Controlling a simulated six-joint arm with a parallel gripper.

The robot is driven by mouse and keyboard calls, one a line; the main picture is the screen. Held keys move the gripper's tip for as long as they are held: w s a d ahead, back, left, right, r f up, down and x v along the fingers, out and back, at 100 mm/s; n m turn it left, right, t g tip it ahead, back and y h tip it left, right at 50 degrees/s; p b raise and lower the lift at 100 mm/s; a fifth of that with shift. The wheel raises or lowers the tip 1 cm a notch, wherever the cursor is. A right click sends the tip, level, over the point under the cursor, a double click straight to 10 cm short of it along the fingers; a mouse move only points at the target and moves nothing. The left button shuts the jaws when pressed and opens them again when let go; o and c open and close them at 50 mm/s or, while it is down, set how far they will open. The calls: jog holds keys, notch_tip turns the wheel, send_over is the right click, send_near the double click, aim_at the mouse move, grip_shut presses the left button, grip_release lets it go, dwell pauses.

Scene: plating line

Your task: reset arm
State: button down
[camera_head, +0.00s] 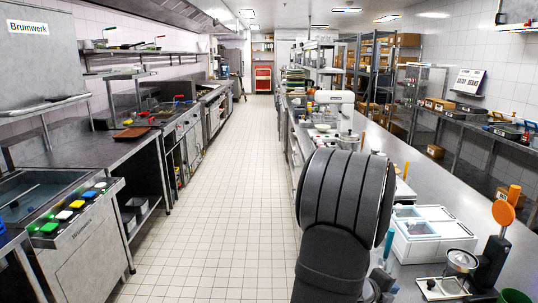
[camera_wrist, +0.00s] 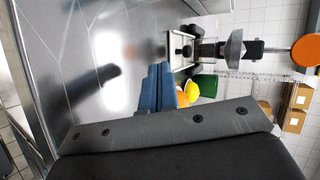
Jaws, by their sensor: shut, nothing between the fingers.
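My gripper (camera_wrist: 160,75) shows in the wrist view as two blue fingers pressed together, with nothing between them. It is above or beside the shiny grey metal counter (camera_wrist: 60,50); I cannot tell the exact gap. In the head view my dark arm rises at the front over the right-hand counter (camera_head: 410,165) and hides most of the gripper.
A white compartment box (camera_head: 430,236) and a black stand with an orange disc (camera_head: 503,213) and metal cup (camera_head: 462,262) are right of my arm. A stand mixer (camera_head: 335,98) stands farther back. The tiled aisle (camera_head: 235,180) is clear.

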jog(key=w+v, duration=0.1)
jog(key=v, duration=0.9)
jog(key=shift+w+a+r+n+t+y, duration=0.2)
jog(key=shift+a+r+n+t+y, duration=0.2)
jog(key=shift+a, duration=0.25)
